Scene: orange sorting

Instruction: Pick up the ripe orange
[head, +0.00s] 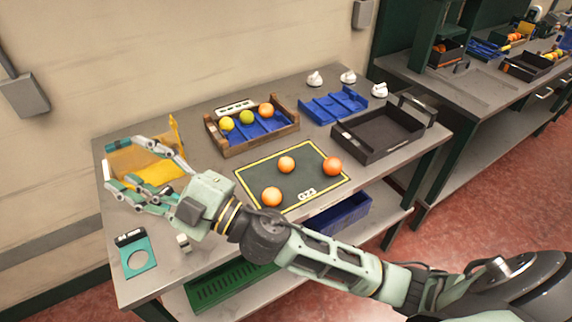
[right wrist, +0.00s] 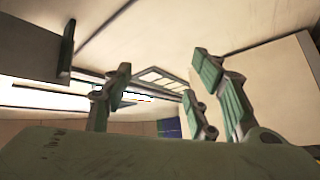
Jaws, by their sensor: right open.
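Three oranges lie on the dark yellow-edged mat (head: 308,182) in the head view: one at the back (head: 286,164), one at the right (head: 332,166) and one at the front left (head: 271,196). Another orange fruit (head: 266,110) sits in the wooden crate (head: 240,150) beside two yellow-green ones (head: 246,117). My left gripper is out of view.
The yellow bin (head: 170,140) stands at the table's left end. A teal plate with a round hole (head: 138,259) lies at the front left. A blue tray (head: 334,104) and a black tray (head: 372,152) stand right of the crate. My right forearm passes in front of the table.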

